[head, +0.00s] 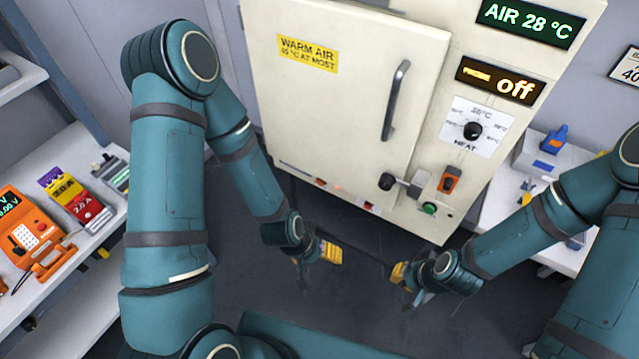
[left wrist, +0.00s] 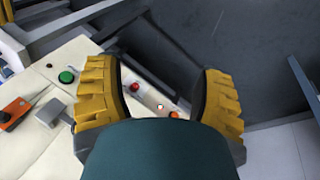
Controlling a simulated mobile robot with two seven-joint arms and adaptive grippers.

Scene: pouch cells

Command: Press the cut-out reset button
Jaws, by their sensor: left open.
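The cream warm-air cabinet (head: 330,100) stands in the middle of the head view. Along its lower edge are a red button (head: 368,206), a small lit reddish lamp (head: 338,188) and an orange-red part (head: 320,182). I cannot read which is the cut-out reset. A green button (head: 429,208) is at the lower right. The left wrist view shows the red button (left wrist: 135,87), lit lamp (left wrist: 160,107) and green button (left wrist: 67,76). My left gripper (head: 318,256) is open and empty, below the cabinet's lower edge, apart from it. My right gripper (head: 405,277) is low on the right; its jaw opening is unclear.
An orange rocker switch (head: 449,180), a latch lever (head: 388,181) and a heat knob (head: 473,131) are on the cabinet front. The amber display (head: 500,80) reads off. A shelf (head: 95,235) with instruments stands left; a bench (head: 503,205) stands right. Floor below is clear.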

